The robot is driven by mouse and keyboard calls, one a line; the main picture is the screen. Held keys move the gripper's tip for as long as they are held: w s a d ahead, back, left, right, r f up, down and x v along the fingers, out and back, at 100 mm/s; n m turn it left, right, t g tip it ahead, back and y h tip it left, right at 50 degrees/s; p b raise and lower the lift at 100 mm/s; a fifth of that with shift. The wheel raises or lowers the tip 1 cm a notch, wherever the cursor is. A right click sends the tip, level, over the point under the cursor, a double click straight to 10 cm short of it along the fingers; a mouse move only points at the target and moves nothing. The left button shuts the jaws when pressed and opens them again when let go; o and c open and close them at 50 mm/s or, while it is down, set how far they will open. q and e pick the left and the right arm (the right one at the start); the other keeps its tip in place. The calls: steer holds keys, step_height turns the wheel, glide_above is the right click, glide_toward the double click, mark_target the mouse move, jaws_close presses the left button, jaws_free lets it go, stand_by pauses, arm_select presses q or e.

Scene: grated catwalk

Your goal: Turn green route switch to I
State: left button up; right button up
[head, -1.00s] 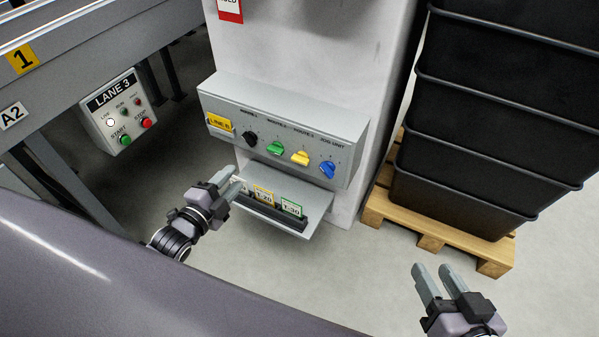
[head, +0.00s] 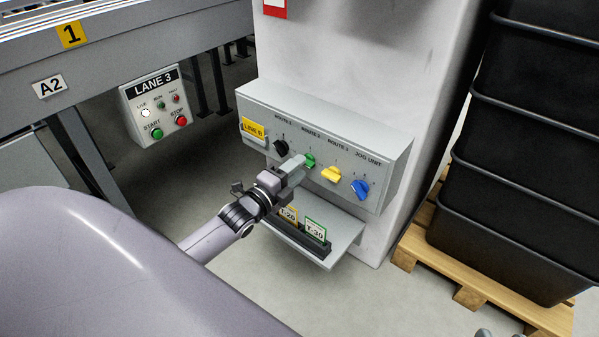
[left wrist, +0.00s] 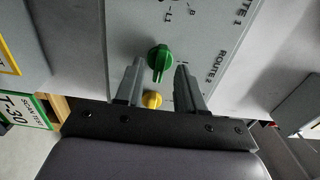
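The green route switch (head: 309,160) is a knob under the ROUTE 2 label on the grey control panel (head: 390,148). My left gripper (head: 297,166) is at the panel front, its fingers partly covering the knob in the head view. In the left wrist view the green knob (left wrist: 160,58) lies between the two spread fingertips (left wrist: 159,70), with a visible gap on each side. The left gripper is open and holds nothing. The knob's scale is too small to read surely. Only the fingertips of my right gripper (head: 496,334) show, apart, at the bottom edge.
A black knob (head: 281,147), a yellow knob (head: 331,174) and a blue knob (head: 360,188) flank the green one. A shelf with cards (head: 345,232) juts out below. Black crates (head: 520,150) on a pallet (head: 455,275) stand right; a LANE 3 box (head: 155,105) hangs left.

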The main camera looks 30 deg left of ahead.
arm_select(q)
steer(key=shift+w+d, duration=0.1)
steer(key=shift+w, duration=0.55)
jaws_close()
